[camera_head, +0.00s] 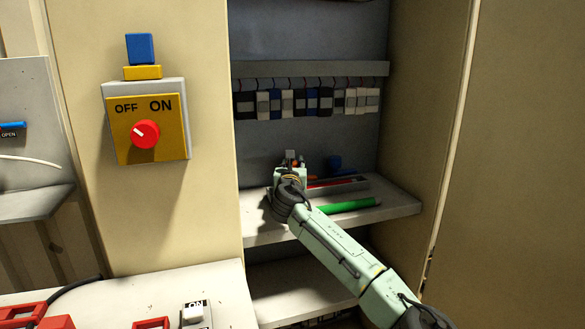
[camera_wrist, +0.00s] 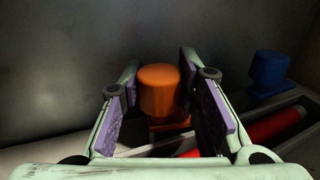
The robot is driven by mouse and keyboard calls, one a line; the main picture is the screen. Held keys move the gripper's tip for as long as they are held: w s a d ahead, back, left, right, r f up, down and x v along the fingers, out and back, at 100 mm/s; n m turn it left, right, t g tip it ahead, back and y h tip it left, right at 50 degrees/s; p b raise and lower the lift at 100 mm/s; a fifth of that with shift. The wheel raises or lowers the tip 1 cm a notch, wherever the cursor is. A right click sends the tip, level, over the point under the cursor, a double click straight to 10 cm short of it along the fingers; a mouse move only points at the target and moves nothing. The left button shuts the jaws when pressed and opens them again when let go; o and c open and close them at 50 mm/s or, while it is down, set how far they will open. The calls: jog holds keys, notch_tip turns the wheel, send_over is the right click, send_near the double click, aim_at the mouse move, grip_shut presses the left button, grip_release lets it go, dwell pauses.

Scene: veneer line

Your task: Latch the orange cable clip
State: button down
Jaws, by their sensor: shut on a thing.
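In the head view my gripper (camera_head: 291,162) is over the cabinet's middle shelf, and my arm and gripper mostly hide the clip there. I cannot tell from these views whether the clip is latched.
A blue clip (camera_wrist: 268,72) stands to the right, also in the head view (camera_head: 334,162). A red rod (camera_wrist: 272,127) lies in a grey tray. A green rod (camera_head: 350,206) lies on the shelf (camera_head: 400,207) in front. Several breakers (camera_head: 300,102) hang above.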

jog(key=shift+m+h, duration=0.5)
jog(key=shift+h, duration=0.3)
jog(key=c, duration=1.2)
grip_release()
jog(key=shift+s, duration=0.1)
jog(key=s, duration=0.4)
jog(key=s+a, duration=0.1)
jog(key=s, duration=0.6)
jog(key=shift+s+a, duration=0.35)
jog(key=shift+a, duration=0.05)
